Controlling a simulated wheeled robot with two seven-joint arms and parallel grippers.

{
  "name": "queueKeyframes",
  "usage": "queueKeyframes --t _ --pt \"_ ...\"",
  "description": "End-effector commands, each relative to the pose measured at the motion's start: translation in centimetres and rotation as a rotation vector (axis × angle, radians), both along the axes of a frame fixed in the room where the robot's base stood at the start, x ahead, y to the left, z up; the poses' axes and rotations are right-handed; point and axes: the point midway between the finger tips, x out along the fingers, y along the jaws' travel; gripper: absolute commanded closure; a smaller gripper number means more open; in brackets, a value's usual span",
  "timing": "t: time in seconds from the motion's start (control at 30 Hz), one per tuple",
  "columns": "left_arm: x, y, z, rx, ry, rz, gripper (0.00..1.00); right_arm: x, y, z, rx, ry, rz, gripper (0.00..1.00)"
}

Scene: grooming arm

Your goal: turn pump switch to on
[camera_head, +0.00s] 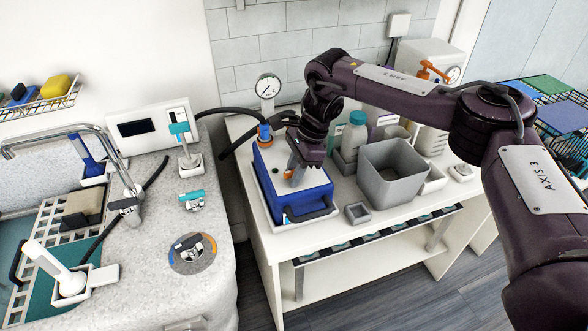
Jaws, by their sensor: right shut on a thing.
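A blue pump box (262,186) with a white top stands on the white bench, left of the grey bin. A round gauge (268,87) rises behind it, and a blue and orange fitting (264,134) sits at its back left corner. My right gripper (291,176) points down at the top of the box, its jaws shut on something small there. The fingers and wrist hide the pump switch, so I cannot tell its position. My left gripper is not in view.
A stone counter with a sink tap (82,131) lies to the left, across a gap.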

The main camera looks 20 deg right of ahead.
Motion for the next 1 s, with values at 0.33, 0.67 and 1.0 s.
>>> queueKeyframes --t 0.33,0.67,1.0 --pt "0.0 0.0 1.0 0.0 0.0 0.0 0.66 0.0 0.0 0.0 -0.001 0.001 0.18 1.0" --pt "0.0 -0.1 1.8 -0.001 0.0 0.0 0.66 0.0 0.0 0.3 -0.005 0.002 0.268 1.0" --pt "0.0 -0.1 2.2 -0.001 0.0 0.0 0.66 -0.1 0.0 0.0 -0.003 0.001 0.422 1.0"
